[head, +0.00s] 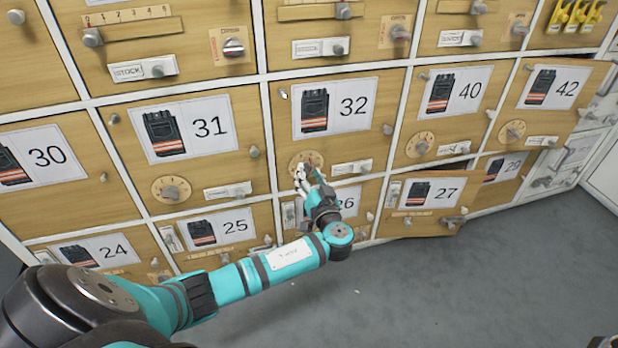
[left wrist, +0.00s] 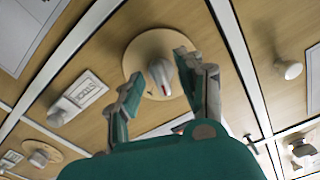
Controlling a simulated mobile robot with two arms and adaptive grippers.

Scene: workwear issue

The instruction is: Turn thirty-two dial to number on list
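The thirty-two dial (head: 309,159) is a round wooden disc with a pale knob, low on the door marked 32 (head: 371,141). In the left wrist view the dial (left wrist: 134,61) shows closer, and its knob (left wrist: 160,75) has a red mark on it. My left gripper (head: 300,174) is in front of this dial and partly hides it. In the left wrist view the fingers of the left gripper (left wrist: 158,72) are apart, one on each side of the knob; I cannot tell whether they touch it. My right gripper is not in view. No list is readable.
Doors with numbers, vest pictures, knobs and sliding latches surround it. Similar dials sit on door 31 (head: 171,189), door 40 (head: 420,144) and door 42 (head: 512,132). Door 27 (head: 432,192) stands ajar at lower right. Grey floor (head: 420,290) is open in front.

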